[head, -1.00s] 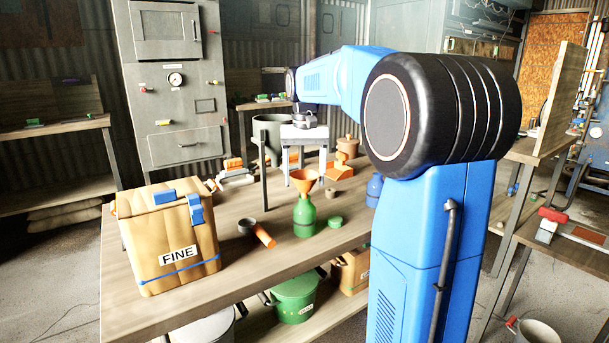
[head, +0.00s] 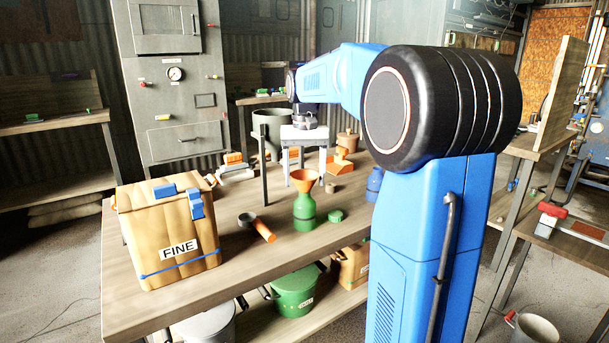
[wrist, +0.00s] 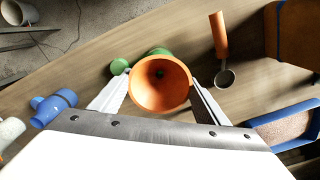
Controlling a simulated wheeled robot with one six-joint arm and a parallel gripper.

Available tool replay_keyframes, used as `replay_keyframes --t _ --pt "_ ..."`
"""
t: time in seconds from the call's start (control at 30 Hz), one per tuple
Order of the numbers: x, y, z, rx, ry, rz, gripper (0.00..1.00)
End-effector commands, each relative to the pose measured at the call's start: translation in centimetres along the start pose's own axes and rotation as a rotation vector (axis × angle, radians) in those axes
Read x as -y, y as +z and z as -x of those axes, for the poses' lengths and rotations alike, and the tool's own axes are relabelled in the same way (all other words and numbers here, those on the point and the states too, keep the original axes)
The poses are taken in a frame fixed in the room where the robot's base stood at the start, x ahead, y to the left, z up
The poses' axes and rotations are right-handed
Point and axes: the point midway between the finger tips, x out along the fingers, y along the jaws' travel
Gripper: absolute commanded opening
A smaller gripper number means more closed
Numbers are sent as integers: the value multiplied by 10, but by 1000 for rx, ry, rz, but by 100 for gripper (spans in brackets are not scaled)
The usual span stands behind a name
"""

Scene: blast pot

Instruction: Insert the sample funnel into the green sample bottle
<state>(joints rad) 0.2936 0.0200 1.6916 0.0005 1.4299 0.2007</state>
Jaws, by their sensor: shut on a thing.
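The orange sample funnel (head: 305,179) is held upright between the fingers of my gripper (head: 304,165). In the wrist view its open cone (wrist: 160,92) fills the space between the two fingers. The green sample bottle (head: 304,213) stands upright on the wooden workbench, directly under the funnel in the head view. In the wrist view the bottle (wrist: 159,51) shows only partly past the funnel's far rim. The funnel's spout is hidden, so I cannot tell whether it is inside the bottle's neck. A green cap (head: 335,216) lies beside the bottle.
A scoop with an orange handle (head: 262,230) lies left of the bottle. A tan box marked FINE (head: 168,228) stands at the bench's left end. A dark upright post (head: 264,166) rises behind the scoop.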

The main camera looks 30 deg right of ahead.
Motion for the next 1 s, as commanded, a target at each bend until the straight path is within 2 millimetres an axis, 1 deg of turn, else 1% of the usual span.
replay_keyframes --t 0.3,0.33,0.4,0.67,0.77,0.87,1.0 --pt "0 0 -3 0 0 0 49" --pt "0 0 -3 0 0 0 76" --pt "0 0 -3 0 0 0 91" --pt "0 0 -2 0 0 0 91" --pt "0 0 0 -1 0 0 91" --pt "0 -1 9 -3 -1 0 91" --pt "0 -1 33 -3 -1 0 91"
